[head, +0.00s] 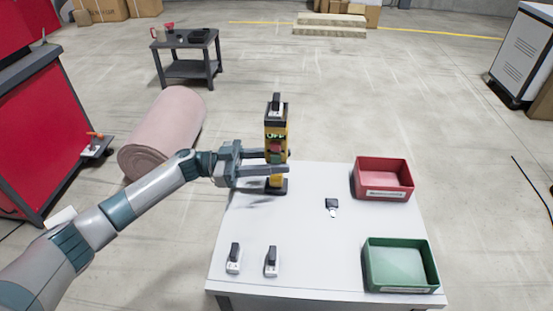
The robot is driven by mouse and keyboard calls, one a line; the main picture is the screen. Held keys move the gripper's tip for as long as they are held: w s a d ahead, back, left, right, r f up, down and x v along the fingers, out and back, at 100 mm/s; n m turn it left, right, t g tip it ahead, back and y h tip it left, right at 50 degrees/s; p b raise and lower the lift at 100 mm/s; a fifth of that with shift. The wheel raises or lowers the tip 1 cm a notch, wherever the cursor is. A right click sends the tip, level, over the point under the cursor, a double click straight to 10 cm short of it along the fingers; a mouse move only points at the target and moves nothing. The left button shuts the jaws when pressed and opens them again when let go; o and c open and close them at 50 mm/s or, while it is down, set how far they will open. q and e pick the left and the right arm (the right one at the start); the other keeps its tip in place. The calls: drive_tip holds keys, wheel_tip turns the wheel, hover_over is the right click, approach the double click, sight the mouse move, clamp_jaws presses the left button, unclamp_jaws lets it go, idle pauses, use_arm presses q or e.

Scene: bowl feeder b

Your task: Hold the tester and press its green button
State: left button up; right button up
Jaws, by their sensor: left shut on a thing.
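The tester (276,128) is a yellow and black upright device near the back left corner of the white table. Its display reads "OFF", with a red patch just below it. Small green marks show by the display, but I cannot make out the button clearly. A dark piece sits in the tester's top. My left gripper (276,163) reaches in from the left, shut on the tester, with fingers across its lower body. The tester's dark foot shows below the fingers; I cannot tell whether it touches the table. My right gripper is not in view.
The white table (310,250) holds a red bin (384,193), a green bin (400,288), a small dark-and-silver piece (332,205) and two black-and-white pieces (233,262) (271,264). A pink roll (170,125) lies on the floor behind my left arm. The table's middle is mostly clear.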

use_arm(q)
drive_tip(key=shift+f, duration=0.4)
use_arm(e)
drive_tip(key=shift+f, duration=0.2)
use_arm(q)
drive_tip(key=o, duration=0.3)
clamp_jaws()
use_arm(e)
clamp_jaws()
use_arm(q)
drive_tip(key=shift+f, duration=0.1)
drive_tip(key=shift+s, duration=0.1)
idle(1.1)
